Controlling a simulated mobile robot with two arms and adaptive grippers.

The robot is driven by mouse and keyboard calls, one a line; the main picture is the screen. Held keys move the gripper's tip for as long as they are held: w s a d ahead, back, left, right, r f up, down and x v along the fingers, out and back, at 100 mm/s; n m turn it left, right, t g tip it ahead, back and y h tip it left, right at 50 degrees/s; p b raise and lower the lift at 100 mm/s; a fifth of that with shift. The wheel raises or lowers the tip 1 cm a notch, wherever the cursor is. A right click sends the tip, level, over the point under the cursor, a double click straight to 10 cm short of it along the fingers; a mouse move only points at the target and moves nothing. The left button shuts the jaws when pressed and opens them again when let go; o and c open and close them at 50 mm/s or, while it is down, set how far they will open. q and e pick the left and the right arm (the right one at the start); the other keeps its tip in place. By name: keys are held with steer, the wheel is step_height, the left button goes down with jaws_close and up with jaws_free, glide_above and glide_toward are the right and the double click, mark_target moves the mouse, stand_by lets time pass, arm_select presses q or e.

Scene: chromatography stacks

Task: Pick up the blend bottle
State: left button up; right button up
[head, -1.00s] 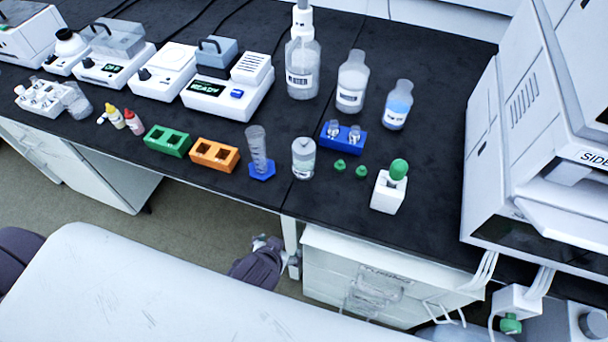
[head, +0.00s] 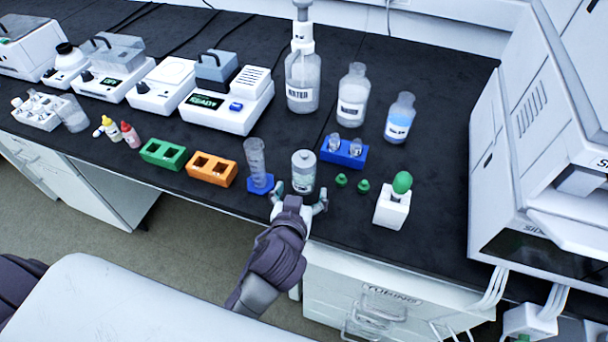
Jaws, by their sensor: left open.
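A small clear bottle with a grey cap and a pale label (head: 303,172) stands upright near the front of the black bench; I take it as the blend bottle, though its label is too small to read. My left gripper (head: 300,198) is open and empty at the bench's front edge. Its two fingers are spread on the near side of this bottle, pointing at it, and the bottle's base is partly close behind them. I cannot tell whether they touch it. My right gripper is not in view.
A clear cylinder on a blue base (head: 256,163) stands close left of the bottle. A blue rack with vials (head: 343,152) and green caps (head: 341,180) are close right. A white holder with a green-topped item (head: 392,209) is further right. Taller bottles (head: 353,95) stand behind.

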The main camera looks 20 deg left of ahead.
mark_target(302, 186)
arm_select(q)
steer(key=x, duration=0.5)
steer(key=shift+w+a, duration=0.15)
steer(key=shift+a, duration=0.05)
steer(key=c, duration=1.4)
